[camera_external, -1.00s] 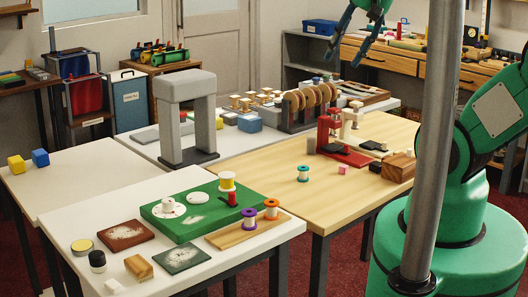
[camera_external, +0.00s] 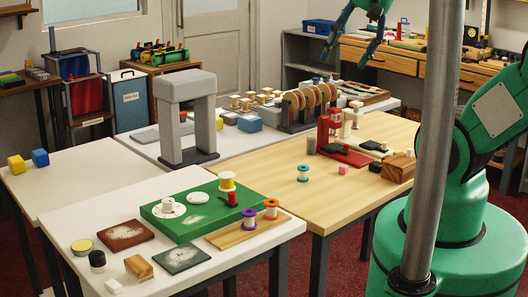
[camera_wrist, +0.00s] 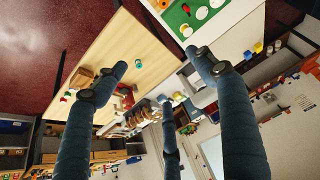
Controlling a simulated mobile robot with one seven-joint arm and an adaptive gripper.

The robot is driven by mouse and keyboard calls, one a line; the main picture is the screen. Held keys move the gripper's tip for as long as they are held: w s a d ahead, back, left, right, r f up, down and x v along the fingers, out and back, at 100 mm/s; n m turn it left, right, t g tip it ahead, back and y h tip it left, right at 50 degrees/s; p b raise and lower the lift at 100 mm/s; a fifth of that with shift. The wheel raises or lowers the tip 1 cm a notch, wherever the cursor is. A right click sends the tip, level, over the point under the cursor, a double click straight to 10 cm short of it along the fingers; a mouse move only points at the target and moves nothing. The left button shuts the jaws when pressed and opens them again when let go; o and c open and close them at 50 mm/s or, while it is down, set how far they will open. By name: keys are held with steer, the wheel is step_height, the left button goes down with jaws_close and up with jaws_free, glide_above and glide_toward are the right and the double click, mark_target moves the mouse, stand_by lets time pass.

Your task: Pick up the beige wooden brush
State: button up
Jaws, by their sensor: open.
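A tan wooden block (camera_external: 138,267) that may be the beige wooden brush lies near the front edge of the white front table (camera_external: 205,269). Its bristles cannot be made out. My gripper (camera_external: 342,64) is high at the top of the external view, beyond the tables' near half and far from that block. Its dark blue fingers are spread apart and empty. In the wrist view, my gripper (camera_wrist: 158,72) is also open with nothing between the fingers. I cannot make out the brush in the wrist view.
A green board (camera_external: 190,222), a brown tile (camera_external: 124,235) and a dark green tile (camera_external: 181,257) lie near the tan block. A grey arch (camera_external: 186,118) stands tall behind. A red press (camera_external: 327,135) and another wooden block (camera_external: 398,168) stand on the wooden table.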

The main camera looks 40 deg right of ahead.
steer(key=shift+w+a, duration=0.1)
steer(key=w+a+f+g, duration=0.1)
steer(key=w+a+f, duration=0.4)
steer(key=w+a, duration=0.45)
steer(key=w+a+f+g, duration=0.2)
steer(key=w+a+f, duration=0.3)
steer(key=a, duration=0.8)
steer(key=s+a+f, duration=0.1)
steer(key=a+f, duration=0.8)
steer(key=a, duration=0.2)
steer(key=a+f+g, duration=0.1)
steer(key=a+f, duration=0.7)
steer(key=a, duration=0.4)
steer(key=shift+s+a+f, duration=0.3)
steer(key=shift+s+f, duration=0.05)
steer(key=shift+f, duration=0.05)
steer(key=b, duration=0.1)
glide_above(141, 261)
steer(key=shift+s+f, duration=0.2)
steer(key=shift+f, duration=1.95)
steer(key=shift+s+f, duration=0.15)
steer(key=shift+f, duration=2)
